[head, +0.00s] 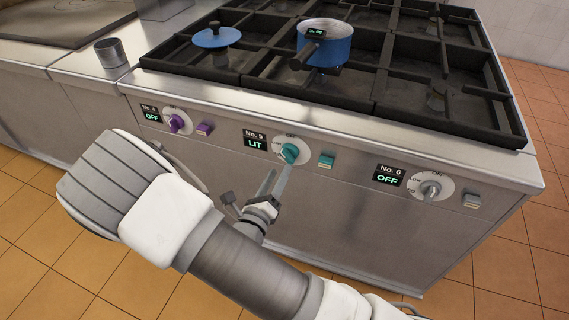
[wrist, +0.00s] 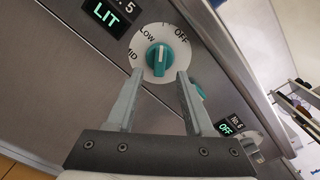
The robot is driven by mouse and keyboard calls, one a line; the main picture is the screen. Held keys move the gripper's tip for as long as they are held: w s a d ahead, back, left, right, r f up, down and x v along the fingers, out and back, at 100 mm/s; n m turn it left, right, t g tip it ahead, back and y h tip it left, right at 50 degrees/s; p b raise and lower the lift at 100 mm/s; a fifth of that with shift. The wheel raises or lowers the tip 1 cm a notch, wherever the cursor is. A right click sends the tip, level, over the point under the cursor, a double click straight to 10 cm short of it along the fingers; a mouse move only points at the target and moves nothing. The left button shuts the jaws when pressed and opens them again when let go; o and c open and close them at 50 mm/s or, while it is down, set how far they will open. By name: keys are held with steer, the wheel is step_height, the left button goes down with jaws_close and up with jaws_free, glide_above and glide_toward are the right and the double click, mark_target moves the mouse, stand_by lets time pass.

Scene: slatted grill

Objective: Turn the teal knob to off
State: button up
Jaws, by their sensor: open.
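The teal knob (head: 289,153) sits on a white dial on the stove's front panel, beside a display (head: 255,140) reading "No. 5 LIT". In the wrist view, the teal knob (wrist: 159,59) is upright in the picture, with "Low" to its upper left and "OFF" to its upper right. My gripper (head: 276,183) is open in front of the panel. In the wrist view, the fingertips of my gripper (wrist: 160,76) lie on either side of the knob's lower end. I cannot tell whether they touch it.
A teal button (head: 326,160) is right of the knob. A purple knob (head: 177,123) and a grey knob (head: 430,189) flank it, both displays reading OFF. A blue pot (head: 327,47) and blue lid (head: 216,37) sit on the black grates. Open floor lies in front.

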mark_target(286, 159)
steer(key=x, duration=0.5)
steer(key=shift+w+b, duration=0.1)
steer(key=shift+b, duration=0.2)
jaws_close()
